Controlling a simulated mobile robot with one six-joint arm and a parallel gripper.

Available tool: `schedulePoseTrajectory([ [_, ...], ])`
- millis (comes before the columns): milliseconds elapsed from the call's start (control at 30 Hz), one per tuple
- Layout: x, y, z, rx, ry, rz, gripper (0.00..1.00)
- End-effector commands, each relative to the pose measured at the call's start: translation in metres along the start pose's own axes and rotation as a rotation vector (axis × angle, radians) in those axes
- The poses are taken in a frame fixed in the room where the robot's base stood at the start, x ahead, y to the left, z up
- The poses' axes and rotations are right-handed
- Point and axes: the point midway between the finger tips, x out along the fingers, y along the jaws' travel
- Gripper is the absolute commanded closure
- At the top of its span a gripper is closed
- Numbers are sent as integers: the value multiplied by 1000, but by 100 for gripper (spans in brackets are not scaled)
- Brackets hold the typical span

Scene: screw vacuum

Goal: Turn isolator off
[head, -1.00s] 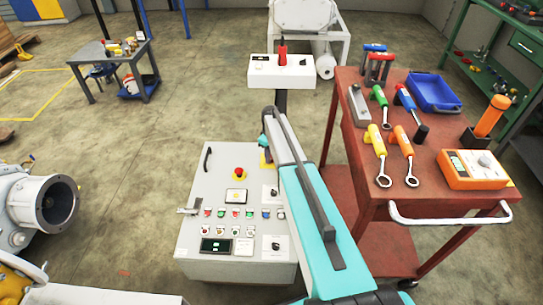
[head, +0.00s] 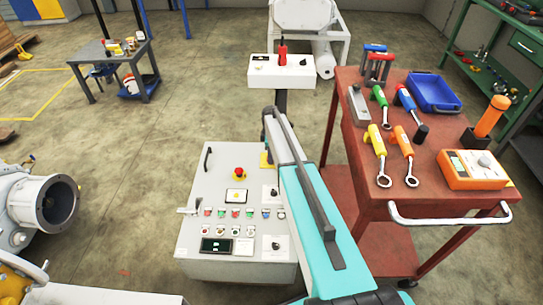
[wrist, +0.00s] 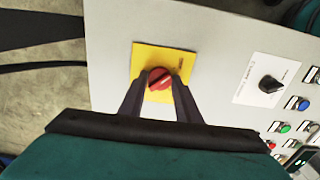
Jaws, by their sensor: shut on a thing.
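The isolator is a red rotary knob (wrist: 160,78) on a square yellow plate (wrist: 178,62) on the grey control panel. My gripper (wrist: 159,90) has its two dark fingers on either side of the knob and is shut on it. The knob's bar looks slanted, but the fingers hide part of it. In the head view, only an edge of the yellow plate (head: 265,160) shows beside my arm. My arm hides the knob and my fingertips there.
The panel (head: 215,170) also carries a red emergency stop (head: 239,173), a black rotary switch (wrist: 270,85) and several coloured buttons. A red tool cart (head: 360,130) stands close to the right of my arm. A grey flanged pipe (head: 55,203) is at the left.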

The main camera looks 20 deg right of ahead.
Motion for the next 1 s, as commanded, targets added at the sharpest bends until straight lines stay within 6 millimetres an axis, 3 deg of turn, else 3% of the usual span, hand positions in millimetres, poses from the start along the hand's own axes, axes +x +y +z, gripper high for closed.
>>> schedulePoseTrajectory([
  [267,1,-3,-1,-4,1,-7,92],
  [300,1,-3,-1,-4,1,-7,68],
  [400,1,-3,-1,-3,1,-7,51],
  [767,-1,-1,0,-1,1,-3,51],
  [1000,-16,-1,0,-1,1,-2,51],
])
